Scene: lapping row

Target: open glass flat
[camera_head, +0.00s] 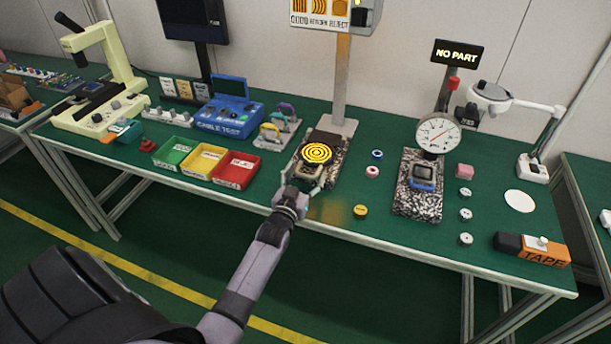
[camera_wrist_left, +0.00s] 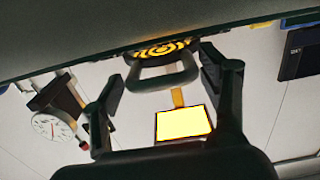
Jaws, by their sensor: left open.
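The glass flat (camera_head: 316,152) shows as a disc with yellow and black rings on a dark speckled block at mid-table. In the left wrist view its ringed face (camera_wrist_left: 160,49) is at the top centre, with a grey loop handle (camera_wrist_left: 165,78) in front of it. My left gripper (camera_head: 309,173) is at the near side of the disc, over the block's front. In the left wrist view its fingers (camera_wrist_left: 163,72) are spread on both sides of the handle. I cannot tell whether they touch it. My right gripper is not in view.
A post with a sign (camera_head: 335,12) stands behind the block. Green, yellow and red (camera_head: 235,170) bins sit to the left. A dial gauge (camera_head: 438,134) on a speckled base, small round parts and a tape box (camera_head: 531,250) are to the right.

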